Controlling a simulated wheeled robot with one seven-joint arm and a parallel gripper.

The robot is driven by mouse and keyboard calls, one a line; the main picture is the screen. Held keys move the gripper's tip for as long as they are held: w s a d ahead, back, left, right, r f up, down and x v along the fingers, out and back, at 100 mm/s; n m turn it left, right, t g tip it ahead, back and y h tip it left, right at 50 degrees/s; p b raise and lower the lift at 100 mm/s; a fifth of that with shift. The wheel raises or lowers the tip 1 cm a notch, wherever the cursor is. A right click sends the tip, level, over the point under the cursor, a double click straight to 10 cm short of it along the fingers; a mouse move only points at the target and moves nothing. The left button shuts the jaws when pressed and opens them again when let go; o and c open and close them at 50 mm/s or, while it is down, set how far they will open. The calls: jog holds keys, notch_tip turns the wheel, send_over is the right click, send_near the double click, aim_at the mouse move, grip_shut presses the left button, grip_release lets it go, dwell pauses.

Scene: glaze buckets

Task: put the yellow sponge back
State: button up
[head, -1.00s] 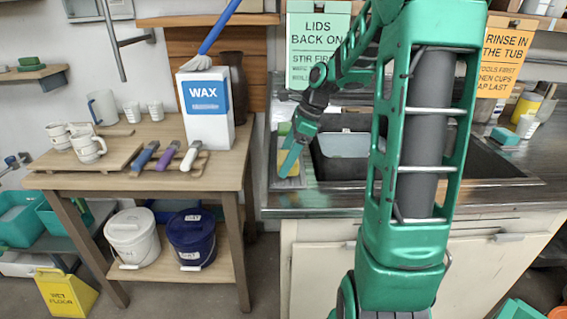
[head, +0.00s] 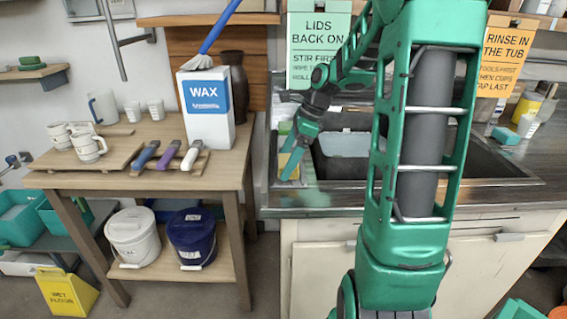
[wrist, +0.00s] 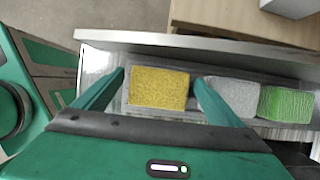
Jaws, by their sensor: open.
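The yellow sponge (wrist: 158,88) lies in a long grey tray (wrist: 118,105) beside a grey sponge (wrist: 232,98) and a green sponge (wrist: 287,104). My gripper (wrist: 160,82) is open, with one finger on each side of the yellow sponge and a small gap showing at both sides. In the head view my gripper (head: 291,166) is low over the counter strip left of the sink, with the yellow sponge (head: 290,161) partly hidden between its fingers. Whether the fingers touch the sponge cannot be told.
The dark sink (head: 450,165) lies right of my gripper, with a pale basin (head: 345,144) in it. A wooden table (head: 225,165) on the left holds a wax box (head: 207,110), mugs and tools. A teal block (head: 505,136) sits on the counter at the right.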

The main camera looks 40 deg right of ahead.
jog(key=v, duration=1)
jog(key=s+a+f+n+g+h, duration=0.1)
jog(key=s+a+f+n, duration=0.1)
jog(key=s+n, duration=0.4)
jog(key=s+a+f+n+h, duration=0.1)
jog(key=s+f+n, duration=0.3)
jog(key=s, duration=0.7)
jog(key=s+a+f+n+g+h, duration=0.1)
jog(key=s+a+f+n, duration=0.2)
jog(key=s+n, duration=0.5)
jog(key=shift+s+g+h, duration=0.3)
jog(key=shift+s, duration=0.45)
